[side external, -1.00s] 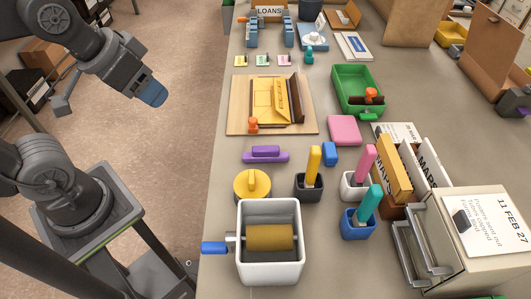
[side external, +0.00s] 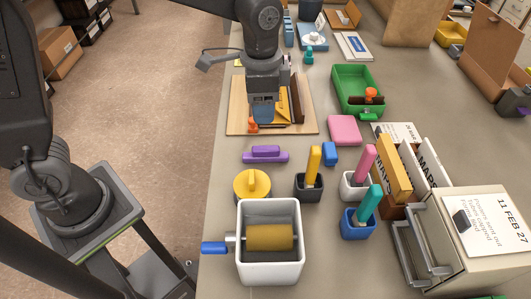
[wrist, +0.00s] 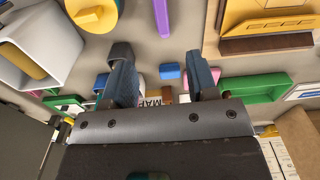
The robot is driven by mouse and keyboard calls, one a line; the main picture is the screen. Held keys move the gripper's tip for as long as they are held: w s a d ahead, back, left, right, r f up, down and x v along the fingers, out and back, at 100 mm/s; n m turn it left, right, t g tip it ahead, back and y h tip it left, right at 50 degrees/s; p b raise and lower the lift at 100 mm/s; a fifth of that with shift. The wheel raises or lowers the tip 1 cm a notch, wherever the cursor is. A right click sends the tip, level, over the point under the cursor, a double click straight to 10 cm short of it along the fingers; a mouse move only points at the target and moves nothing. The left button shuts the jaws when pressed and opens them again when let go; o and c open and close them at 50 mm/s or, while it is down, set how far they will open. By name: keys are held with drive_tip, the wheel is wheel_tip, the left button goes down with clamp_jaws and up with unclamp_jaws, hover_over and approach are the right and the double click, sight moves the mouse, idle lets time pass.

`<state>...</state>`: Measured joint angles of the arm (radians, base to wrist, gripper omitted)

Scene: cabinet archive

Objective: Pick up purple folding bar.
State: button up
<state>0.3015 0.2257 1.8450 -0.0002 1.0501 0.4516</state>
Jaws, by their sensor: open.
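The purple folding bar (side external: 265,156) lies on the table near its left edge, between the wooden board and the yellow round knob piece. It also shows at the top of the wrist view (wrist: 164,14), partly cut off by the frame edge. My gripper (side external: 263,112) hangs over the wooden board, farther back than the bar and apart from it. In the wrist view its two blue fingers (wrist: 163,80) stand wide apart with nothing between them.
The wooden board (side external: 238,108) with yellow parts sits behind the bar. In front stand the yellow round knob piece (side external: 252,187), a dark cup (side external: 308,190) with a yellow handle and a white roller box (side external: 270,272). A pink block (side external: 344,130) lies to the right.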

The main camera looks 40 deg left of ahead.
sight(267, 147)
drive_tip(key=f, duration=0.9)
drive_tip(key=shift+w+d+f, duration=0.15)
drive_tip(key=shift+w+d, duration=0.1)
drive_tip(key=shift+d, duration=0.1)
drive_tip(key=shift+w+a+f, duration=0.15)
drive_tip(key=shift+f, duration=2.6)
clamp_jaws()
